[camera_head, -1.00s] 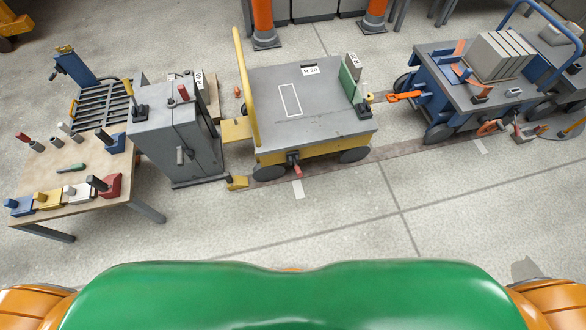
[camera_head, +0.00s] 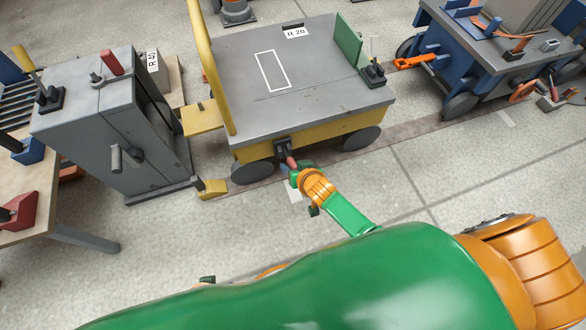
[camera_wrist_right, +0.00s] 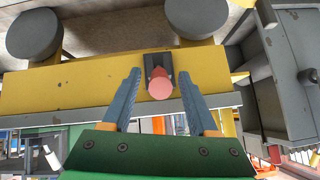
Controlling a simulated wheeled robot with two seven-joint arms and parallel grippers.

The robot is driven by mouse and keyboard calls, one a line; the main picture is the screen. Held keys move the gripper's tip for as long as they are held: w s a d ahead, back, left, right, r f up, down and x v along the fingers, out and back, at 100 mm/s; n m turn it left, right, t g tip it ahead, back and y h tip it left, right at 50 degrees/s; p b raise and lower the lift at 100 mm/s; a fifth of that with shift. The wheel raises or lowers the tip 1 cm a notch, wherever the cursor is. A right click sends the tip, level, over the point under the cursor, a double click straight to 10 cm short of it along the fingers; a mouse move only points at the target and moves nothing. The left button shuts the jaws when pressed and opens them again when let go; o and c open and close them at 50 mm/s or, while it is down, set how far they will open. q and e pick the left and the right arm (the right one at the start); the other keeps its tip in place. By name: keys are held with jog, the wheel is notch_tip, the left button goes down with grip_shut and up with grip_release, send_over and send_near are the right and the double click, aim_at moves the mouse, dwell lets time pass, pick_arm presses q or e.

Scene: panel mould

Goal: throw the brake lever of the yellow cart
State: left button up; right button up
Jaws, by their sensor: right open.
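The yellow cart (camera_head: 290,72) stands in the middle of the head view, with a grey top and a label reading R 20. Its brake lever (camera_head: 291,162) has a red grip and sticks out from a dark bracket low on the near side. My right gripper (camera_head: 290,171) is at the lever, partly hidden by its own wrist. In the right wrist view the gripper (camera_wrist_right: 160,73) is open, and the lever's round red end (camera_wrist_right: 159,88) shows between the two blue fingers, with gaps on both sides. My left gripper is not clearly in view.
A grey cabinet (camera_head: 112,120) with levers and a crank stands left of the cart. A blue cart (camera_head: 475,62) stands to the right, with an orange coupling (camera_head: 415,61) between. A wooden table (camera_head: 35,190) is at far left. The floor in front is clear.

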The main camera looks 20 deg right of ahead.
jog(key=shift+w+f, duration=0.15)
jog(key=shift+w, duration=0.05)
grip_shut()
dwell(1.4)
